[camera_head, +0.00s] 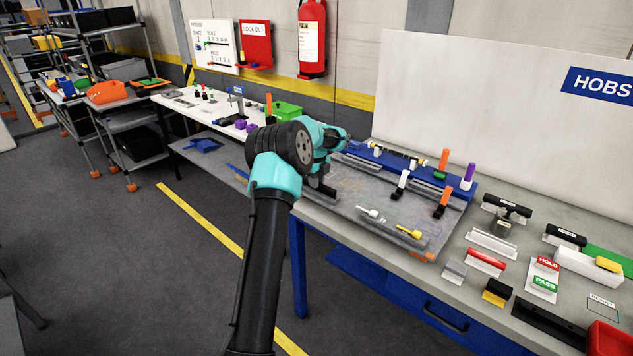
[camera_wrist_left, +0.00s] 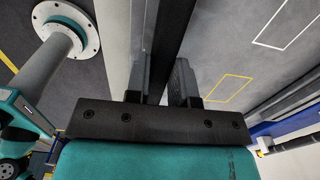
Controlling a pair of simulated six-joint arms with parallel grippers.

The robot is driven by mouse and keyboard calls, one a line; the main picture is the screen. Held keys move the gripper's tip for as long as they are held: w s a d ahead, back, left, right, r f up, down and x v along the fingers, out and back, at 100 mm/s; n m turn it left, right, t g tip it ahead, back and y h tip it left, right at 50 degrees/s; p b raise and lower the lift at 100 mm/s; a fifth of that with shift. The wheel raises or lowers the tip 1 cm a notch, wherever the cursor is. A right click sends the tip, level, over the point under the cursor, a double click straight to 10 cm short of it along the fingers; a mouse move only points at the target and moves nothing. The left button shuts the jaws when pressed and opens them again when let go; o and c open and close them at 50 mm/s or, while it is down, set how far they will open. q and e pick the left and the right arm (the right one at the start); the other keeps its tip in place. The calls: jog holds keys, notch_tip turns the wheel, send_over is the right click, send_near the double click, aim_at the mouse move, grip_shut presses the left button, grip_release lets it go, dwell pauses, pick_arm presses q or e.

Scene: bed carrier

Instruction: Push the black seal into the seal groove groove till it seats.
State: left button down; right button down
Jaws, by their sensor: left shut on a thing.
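My left gripper (camera_head: 322,188) is low over the grey work plate (camera_head: 352,207) on the bench, near its left part. In the left wrist view my left gripper (camera_wrist_left: 164,72) has a long dark strip between its fingers, which looks like the black seal (camera_wrist_left: 172,28). The gripper is shut on it. The strip's far end runs out of that view. In the head view the seal cannot be told apart from the dark gripper, and the arm hides part of the plate. I cannot make out the seal groove clearly. My right gripper is not in view.
A blue rail (camera_head: 390,165) with small parts runs along the plate's back. Orange (camera_head: 445,160) and purple (camera_head: 467,177) handles stand at the right. White (camera_head: 370,212) and yellow (camera_head: 408,232) pieces lie in front. Several blocks and signs crowd the bench's right end.

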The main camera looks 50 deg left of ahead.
pick_arm(q)
jog(key=shift+f, duration=0.45)
dwell(0.7)
jog(key=c, duration=0.9)
grip_release()
notch_tip(320, 180, up, 17)
jog(key=shift+r, duration=0.2)
jog(key=shift+c, duration=0.4)
jog(key=shift+f, duration=0.2)
jog(key=shift+c, duration=0.6)
jog(key=shift+n, duration=0.7)
jog(key=f, duration=0.8)
jog(key=shift+d+f, duration=0.15)
jog(key=shift+d, duration=0.15)
grip_shut()
jog(key=shift+d+f, duration=0.1)
jog(key=shift+f, duration=0.35)
jog(key=shift+f, duration=0.1)
